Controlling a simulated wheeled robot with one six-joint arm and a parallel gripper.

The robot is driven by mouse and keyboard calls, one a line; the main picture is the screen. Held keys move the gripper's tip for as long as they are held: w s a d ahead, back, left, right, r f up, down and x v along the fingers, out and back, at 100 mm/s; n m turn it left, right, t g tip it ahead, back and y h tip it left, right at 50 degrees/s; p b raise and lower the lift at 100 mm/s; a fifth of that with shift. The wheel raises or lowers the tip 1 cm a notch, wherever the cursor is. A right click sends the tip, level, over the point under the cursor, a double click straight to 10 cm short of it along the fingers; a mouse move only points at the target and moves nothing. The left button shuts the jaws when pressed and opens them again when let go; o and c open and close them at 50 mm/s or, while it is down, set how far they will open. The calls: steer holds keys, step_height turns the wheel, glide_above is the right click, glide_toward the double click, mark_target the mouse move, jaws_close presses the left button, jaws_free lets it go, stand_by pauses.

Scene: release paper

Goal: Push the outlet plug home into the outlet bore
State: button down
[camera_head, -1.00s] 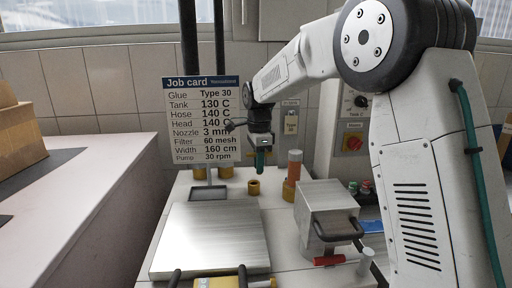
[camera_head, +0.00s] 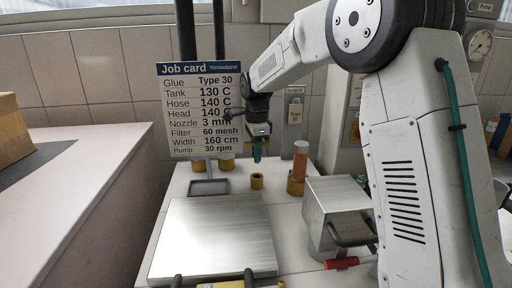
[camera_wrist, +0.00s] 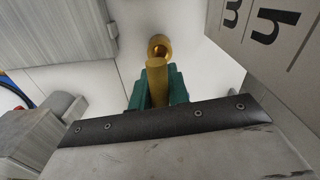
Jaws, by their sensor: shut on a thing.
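My gripper (camera_head: 257,153) hangs in the middle of the head view, pointing down. In the wrist view its green fingers (camera_wrist: 158,88) are shut on a brass-coloured cylindrical plug (camera_wrist: 157,74). A short brass ring with a dark bore (camera_head: 257,181), which looks like the outlet bore, stands on the white table below the gripper. It also shows in the wrist view (camera_wrist: 160,46), just beyond the plug's end. The plug looks apart from the ring, but the exact gap and alignment cannot be told. The fingers hide part of the plug.
A brass holder with an orange cylinder (camera_head: 300,163) stands right of the ring. A metal box with a handle (camera_head: 338,200) is nearer right. A small grey tray (camera_head: 209,187) lies left, and a large metal plate (camera_head: 213,237) in front. The job card (camera_head: 203,110) stands behind.

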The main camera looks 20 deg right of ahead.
steer(key=shift+f, duration=1.9)
steer(key=shift+f, duration=1.2)
steer(key=shift+r, duration=0.15)
steer(key=shift+r, duration=0.75)
steer(key=shift+f, duration=0.8)
stand_by(0.9)
steer(key=c, duration=1.3)
jaws_free()
steer(key=shift+o, duration=0.2)
